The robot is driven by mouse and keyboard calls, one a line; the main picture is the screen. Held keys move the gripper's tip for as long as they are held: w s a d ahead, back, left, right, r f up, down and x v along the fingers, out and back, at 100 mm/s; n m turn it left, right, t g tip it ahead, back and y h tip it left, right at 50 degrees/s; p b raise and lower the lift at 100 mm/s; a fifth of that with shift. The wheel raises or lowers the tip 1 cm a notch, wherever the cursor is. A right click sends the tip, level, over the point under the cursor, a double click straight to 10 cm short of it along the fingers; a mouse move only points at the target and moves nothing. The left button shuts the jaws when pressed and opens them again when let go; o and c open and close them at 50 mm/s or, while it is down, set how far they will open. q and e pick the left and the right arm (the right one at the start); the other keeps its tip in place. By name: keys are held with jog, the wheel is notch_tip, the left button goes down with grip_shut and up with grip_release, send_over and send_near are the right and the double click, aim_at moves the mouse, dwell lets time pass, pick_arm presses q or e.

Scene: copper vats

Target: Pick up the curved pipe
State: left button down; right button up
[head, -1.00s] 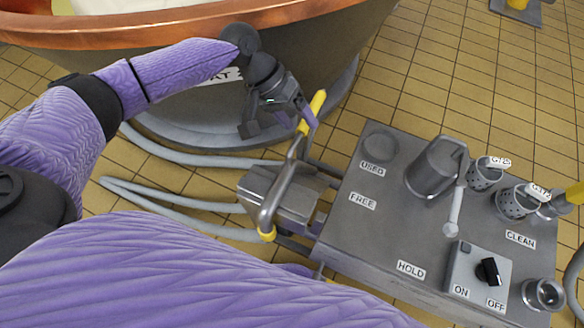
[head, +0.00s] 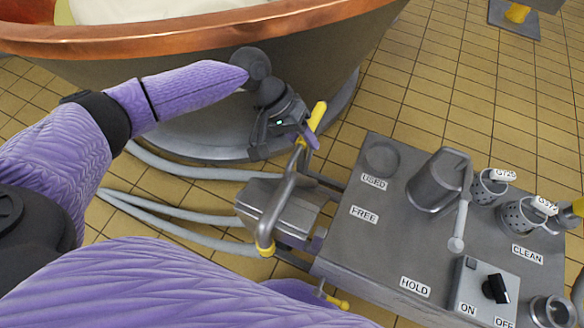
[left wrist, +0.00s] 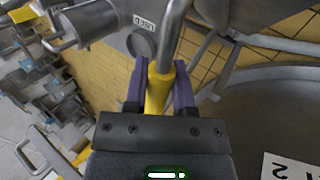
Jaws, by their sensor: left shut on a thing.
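The curved pipe (head: 283,195) is a bent grey metal tube with yellow ends. It stands in front of the copper vat, left of the grey worktop. My left gripper (head: 306,138) is shut on its upper yellow end. In the left wrist view, the purple fingers (left wrist: 159,88) sit on both sides of the yellow part. The lower yellow end shows in the head view over a grey metal box (head: 277,208); I cannot tell whether it touches the box. My right gripper is not in view.
The copper-rimmed vat (head: 190,38) rises behind my left gripper. The grey worktop (head: 400,250) at right bears a tilted metal jug (head: 437,180), perforated cups (head: 520,215) and a switch box (head: 480,290). Pale hoses (head: 170,210) lie on the tiled floor.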

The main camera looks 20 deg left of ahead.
pick_arm(q)
notch_tip(320, 180, up, 18)
jog(key=p, duration=0.9)
jog(key=shift+p, duration=0.3)
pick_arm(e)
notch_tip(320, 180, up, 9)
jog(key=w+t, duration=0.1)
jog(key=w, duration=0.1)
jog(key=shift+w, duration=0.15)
